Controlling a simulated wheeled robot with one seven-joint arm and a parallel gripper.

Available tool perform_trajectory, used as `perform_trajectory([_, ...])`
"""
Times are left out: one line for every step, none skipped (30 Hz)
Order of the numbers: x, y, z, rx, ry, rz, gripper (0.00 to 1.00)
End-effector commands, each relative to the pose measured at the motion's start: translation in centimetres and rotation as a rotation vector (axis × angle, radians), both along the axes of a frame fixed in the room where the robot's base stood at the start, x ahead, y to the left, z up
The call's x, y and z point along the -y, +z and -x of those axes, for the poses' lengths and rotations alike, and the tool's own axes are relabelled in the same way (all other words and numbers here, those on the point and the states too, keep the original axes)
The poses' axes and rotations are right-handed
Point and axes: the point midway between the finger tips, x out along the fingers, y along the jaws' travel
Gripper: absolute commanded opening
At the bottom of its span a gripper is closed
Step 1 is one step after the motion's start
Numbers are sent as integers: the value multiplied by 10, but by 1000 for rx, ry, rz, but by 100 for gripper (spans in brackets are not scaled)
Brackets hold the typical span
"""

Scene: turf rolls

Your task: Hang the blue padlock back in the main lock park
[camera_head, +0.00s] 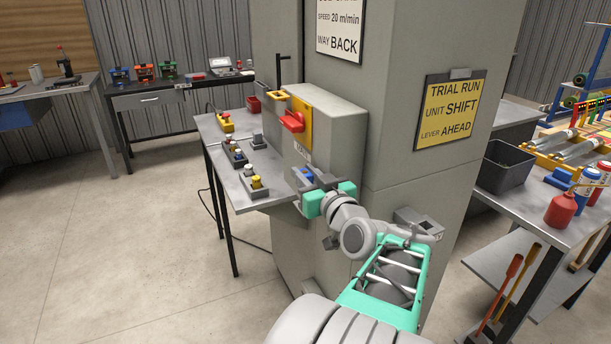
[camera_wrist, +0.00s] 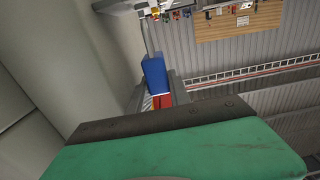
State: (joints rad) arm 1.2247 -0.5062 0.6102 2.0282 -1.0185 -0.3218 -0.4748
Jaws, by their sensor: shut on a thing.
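My gripper (camera_head: 318,180) is shut on the blue padlock (camera_head: 306,173), beside the front of the grey box on the cabinet. In the wrist view the padlock (camera_wrist: 155,75) shows a blue body with a red part below it and a thin grey bar above it. The grey fingers stand on both sides of it. The grey box carries a yellow plate with a red rotary handle (camera_head: 292,122). A small label (camera_head: 302,152) below it is too small to read. I cannot tell which fitting is the main lock park.
A narrow grey shelf (camera_head: 217,156) with button boxes stands left of the cabinet, close to my gripper. A small grey bracket box (camera_head: 418,223) sits on the cabinet's right face. A workbench (camera_head: 508,190) with a dark bin and red bottle is at right. The floor at left is clear.

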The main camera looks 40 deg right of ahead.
Motion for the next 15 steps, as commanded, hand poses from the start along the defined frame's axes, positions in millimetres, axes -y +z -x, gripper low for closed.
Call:
perform_trajectory([0, 0, 0, 1, 0, 0, 0])
perform_trajectory([0, 0, 0, 1, 0, 0, 0])
perform_trajectory([0, 0, 0, 1, 0, 0, 0])
perform_trajectory([0, -1, 0, 0, 0, 0, 0])
perform_trajectory([0, -2, 0, 0, 0, 0, 0])
perform_trajectory([0, -3, 0, 0, 0, 0, 0])
perform_trajectory([0, -4, 0, 0, 0, 0, 0])
perform_trajectory([0, -5, 0, 0, 0, 0, 0])
perform_trajectory([0, -5, 0, 0, 0, 0, 0])
perform_trajectory([0, -6, 0, 0, 0, 0, 0])
perform_trajectory([0, -7, 0, 1, 0, 0, 0])
perform_trajectory([0, -8, 0, 0, 0, 0, 0])
perform_trajectory([0, -8, 0, 0, 0, 0, 0])
perform_trajectory([0, -9, 0, 1, 0, 0, 0])
perform_trajectory([0, -10, 0, 0, 0, 0, 0])
